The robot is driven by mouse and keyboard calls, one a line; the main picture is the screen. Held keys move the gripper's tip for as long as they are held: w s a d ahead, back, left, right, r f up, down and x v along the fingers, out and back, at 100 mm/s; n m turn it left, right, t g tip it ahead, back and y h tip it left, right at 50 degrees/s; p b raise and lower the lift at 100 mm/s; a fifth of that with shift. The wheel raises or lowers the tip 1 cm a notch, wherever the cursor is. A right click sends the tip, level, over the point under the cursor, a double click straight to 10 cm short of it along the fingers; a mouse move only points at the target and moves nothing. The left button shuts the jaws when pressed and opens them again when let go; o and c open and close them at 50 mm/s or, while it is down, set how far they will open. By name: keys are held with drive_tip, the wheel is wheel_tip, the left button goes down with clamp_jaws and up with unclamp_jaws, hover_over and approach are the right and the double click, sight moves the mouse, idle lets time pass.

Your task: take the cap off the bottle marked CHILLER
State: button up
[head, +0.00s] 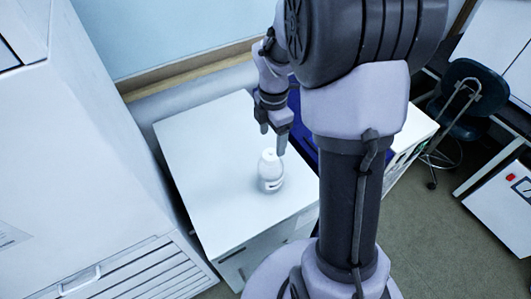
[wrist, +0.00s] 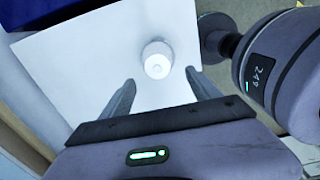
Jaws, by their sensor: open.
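A small white bottle (head: 271,175) stands upright on the white top of a low cabinet in the head view. Its white cap (head: 270,155) is on top. A dark mark shows low on its side, too small to read. My gripper (head: 274,143) is just above and behind the bottle, fingers pointing down. In the wrist view the bottle (wrist: 157,57) is seen from above, with the round cap (wrist: 157,66) facing the camera. My gripper (wrist: 160,80) is open and empty there, its two fingers apart on either side, short of the cap and not touching it.
The white cabinet top (head: 215,150) is otherwise clear around the bottle. A tall white cabinet (head: 90,170) stands close on the left. A dark blue surface (head: 303,125) lies behind my arm. A dark chair (head: 465,95) and a white unit (head: 505,195) are at the right.

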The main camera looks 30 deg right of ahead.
sight(271, 151)
wheel_tip(271, 151, down, 3)
drive_tip(key=shift+r, duration=0.15)
drive_tip(key=f, duration=0.1)
drive_tip(key=f+b, duration=0.1)
drive_tip(key=f, duration=0.1)
drive_tip(key=f+b, duration=0.1)
drive_tip(key=f, duration=0.1)
drive_tip(key=shift+w, duration=0.3)
drive_tip(key=shift+s, duration=0.1)
drive_tip(key=c, duration=1.4)
